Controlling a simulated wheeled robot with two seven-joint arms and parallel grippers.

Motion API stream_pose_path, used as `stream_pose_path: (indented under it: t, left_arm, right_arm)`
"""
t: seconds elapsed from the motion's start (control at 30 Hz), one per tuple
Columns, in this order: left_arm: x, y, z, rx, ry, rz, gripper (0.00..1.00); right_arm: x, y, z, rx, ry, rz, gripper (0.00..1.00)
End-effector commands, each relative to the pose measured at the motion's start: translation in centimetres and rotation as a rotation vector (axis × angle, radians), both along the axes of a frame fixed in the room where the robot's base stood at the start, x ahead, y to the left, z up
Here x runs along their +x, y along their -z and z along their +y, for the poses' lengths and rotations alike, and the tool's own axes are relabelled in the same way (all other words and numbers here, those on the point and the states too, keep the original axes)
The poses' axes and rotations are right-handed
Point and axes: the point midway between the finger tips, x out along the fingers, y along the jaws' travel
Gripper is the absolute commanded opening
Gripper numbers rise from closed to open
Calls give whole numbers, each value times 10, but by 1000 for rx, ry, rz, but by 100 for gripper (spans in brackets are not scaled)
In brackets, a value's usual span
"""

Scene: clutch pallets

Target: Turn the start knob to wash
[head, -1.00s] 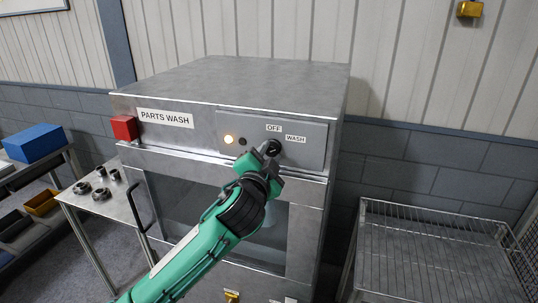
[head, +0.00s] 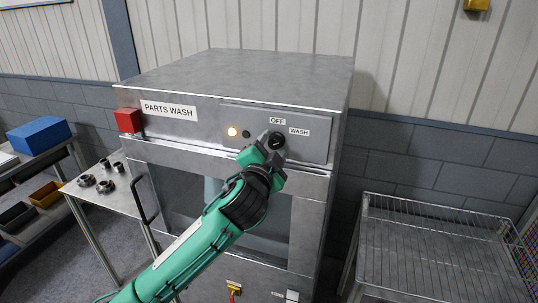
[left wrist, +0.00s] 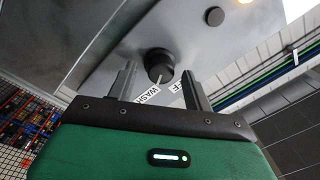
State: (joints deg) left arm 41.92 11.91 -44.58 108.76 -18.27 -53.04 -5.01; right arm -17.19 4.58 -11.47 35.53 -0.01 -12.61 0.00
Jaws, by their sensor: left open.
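The start knob (head: 277,139) is a small black round knob on the grey control panel (head: 315,153) of the parts washer. The OFF label (head: 277,121) is above it and the WASH label (head: 300,132) to its upper right. My left gripper (head: 269,143) is open at the knob, its green hand just below and left of it. In the left wrist view the knob (left wrist: 158,60) lies between the two grey fingers, which look apart from it. My right gripper is not in view.
A red box (head: 128,120) sits at the washer's left corner. The door handle (head: 143,200) juts out below. A small table (head: 125,205) with dark parts stands left, a wire rack cart (head: 430,255) right.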

Motion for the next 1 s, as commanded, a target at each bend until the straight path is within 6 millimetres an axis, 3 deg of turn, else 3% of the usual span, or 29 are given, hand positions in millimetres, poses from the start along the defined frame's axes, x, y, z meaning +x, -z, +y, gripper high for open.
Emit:
stream_pose_path:
  t: [0.17, 0.7, 1.0]
  left_arm:
    - [-15, 5, 4, 0, 2, -1, 51]
    - [-112, 11, 32, -1, 2, 0, 51]
    - [-131, 9, 38, 0, 0, 0, 51]
  right_arm:
    - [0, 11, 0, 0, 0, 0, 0]
    - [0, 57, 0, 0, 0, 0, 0]
    - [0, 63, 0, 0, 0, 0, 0]
